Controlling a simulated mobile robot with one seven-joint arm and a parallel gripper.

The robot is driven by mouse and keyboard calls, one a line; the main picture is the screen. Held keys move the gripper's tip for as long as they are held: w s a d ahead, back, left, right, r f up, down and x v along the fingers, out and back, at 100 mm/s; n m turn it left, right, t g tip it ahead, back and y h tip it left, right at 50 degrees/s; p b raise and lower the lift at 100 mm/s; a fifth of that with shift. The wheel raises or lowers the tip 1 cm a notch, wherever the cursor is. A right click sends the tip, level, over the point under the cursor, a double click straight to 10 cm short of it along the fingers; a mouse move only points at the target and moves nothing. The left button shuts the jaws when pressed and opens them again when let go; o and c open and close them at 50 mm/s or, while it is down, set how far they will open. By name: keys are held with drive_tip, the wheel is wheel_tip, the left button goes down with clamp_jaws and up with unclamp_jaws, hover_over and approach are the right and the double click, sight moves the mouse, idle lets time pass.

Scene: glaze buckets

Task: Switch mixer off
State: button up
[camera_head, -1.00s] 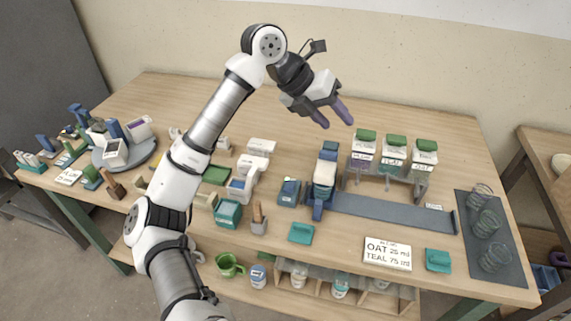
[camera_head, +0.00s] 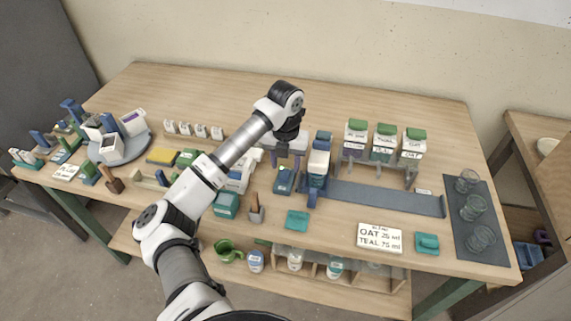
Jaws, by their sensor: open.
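A blue and white machine (camera_head: 318,168), which looks like the mixer, stands on the table at the left end of a long blue-grey strip. A small dark blue box (camera_head: 284,182) sits just left of it; I cannot make out a switch on it. My arm hides part of the table to the left.
Three green-lidded cartons (camera_head: 384,143) stand on a rack behind the strip (camera_head: 385,197). A recipe card (camera_head: 380,238) and teal trays (camera_head: 297,221) lie in front. A brush holder (camera_head: 256,214) stands left. Glasses stand on a dark mat (camera_head: 487,248) at right.

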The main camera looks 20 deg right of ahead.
sight(285, 173)
drive_tip(key=shift+f, duration=1.4)
drive_tip(key=shift+c, duration=0.4)
drive_tip(key=c, duration=0.9)
drive_tip(key=b, duration=0.1)
drive_tip(key=t+b, duration=0.1)
drive_tip(key=b, duration=0.1)
drive_tip(key=shift+a+f+h, duration=0.15)
drive_tip(key=shift+f+h, duration=0.15)
drive_tip(key=shift+h, duration=0.1)
drive_tip(key=t+b, duration=0.1)
drive_tip(key=b, duration=0.2)
drive_tip(key=t+h+b, duration=0.1)
drive_tip(key=b, duration=0.2)
drive_tip(key=shift+s+a+r, duration=0.1)
drive_tip(key=shift+s+a, duration=0.05)
drive_tip(key=shift+s, duration=0.1)
drive_tip(key=shift+s+r+t+h+b, duration=0.1)
drive_tip(key=shift+r+t+h+b, duration=0.25)
drive_tip(key=shift+b, duration=0.6)
